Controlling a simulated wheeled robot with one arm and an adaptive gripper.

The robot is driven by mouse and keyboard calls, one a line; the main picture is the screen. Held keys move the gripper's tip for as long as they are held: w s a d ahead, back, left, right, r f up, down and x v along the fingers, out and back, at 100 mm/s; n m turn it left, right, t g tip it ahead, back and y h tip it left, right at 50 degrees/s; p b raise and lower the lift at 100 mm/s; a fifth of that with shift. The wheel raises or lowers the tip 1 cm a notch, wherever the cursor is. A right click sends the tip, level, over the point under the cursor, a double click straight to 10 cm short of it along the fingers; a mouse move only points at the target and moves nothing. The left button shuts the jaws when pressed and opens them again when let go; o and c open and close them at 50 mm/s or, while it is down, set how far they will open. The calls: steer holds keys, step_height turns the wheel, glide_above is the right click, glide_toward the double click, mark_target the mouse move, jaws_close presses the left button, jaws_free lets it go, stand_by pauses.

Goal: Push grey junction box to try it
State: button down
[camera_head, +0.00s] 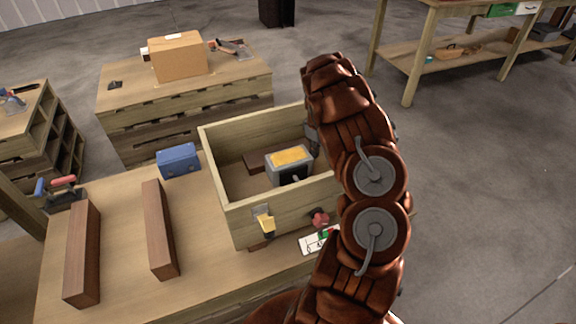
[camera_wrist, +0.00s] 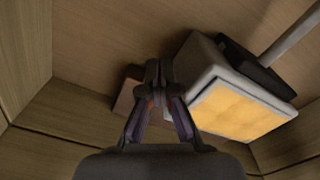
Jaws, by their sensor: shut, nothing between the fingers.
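The grey junction box (camera_head: 290,171), with a yellow top, sits inside an open wooden crate (camera_head: 281,216) on the workbench. In the wrist view, the grey box (camera_wrist: 198,61) is right of my gripper, with its yellow face (camera_wrist: 241,108) showing. A dark part with a grey rod adjoins its far side. My gripper (camera_wrist: 157,68) is shut and empty, inside the crate beside the box. I cannot tell whether the fingertips touch it. In the head view my arm covers the crate's right side and most of my gripper.
A brown block (camera_wrist: 126,97) lies on the crate floor behind my fingers. A blue box (camera_head: 178,160) and two long brown bars (camera_head: 160,230) are on the bench to the left. A yellow-tabbed latch (camera_head: 264,220) and a red knob (camera_head: 319,217) are at the crate's front.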

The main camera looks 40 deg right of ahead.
steer(key=shift+w+a, duration=0.25)
steer(key=shift+a, duration=0.35)
stand_by(1.6)
steer(key=shift+d, duration=0.1)
steer(key=shift+s+d, duration=0.25)
steer(key=shift+d, duration=0.4)
steer(key=shift+s+d, duration=0.2)
steer(key=shift+d, duration=0.4)
step_height(320, 180, up, 10)
steer(key=shift+p, duration=0.3)
stand_by(0.5)
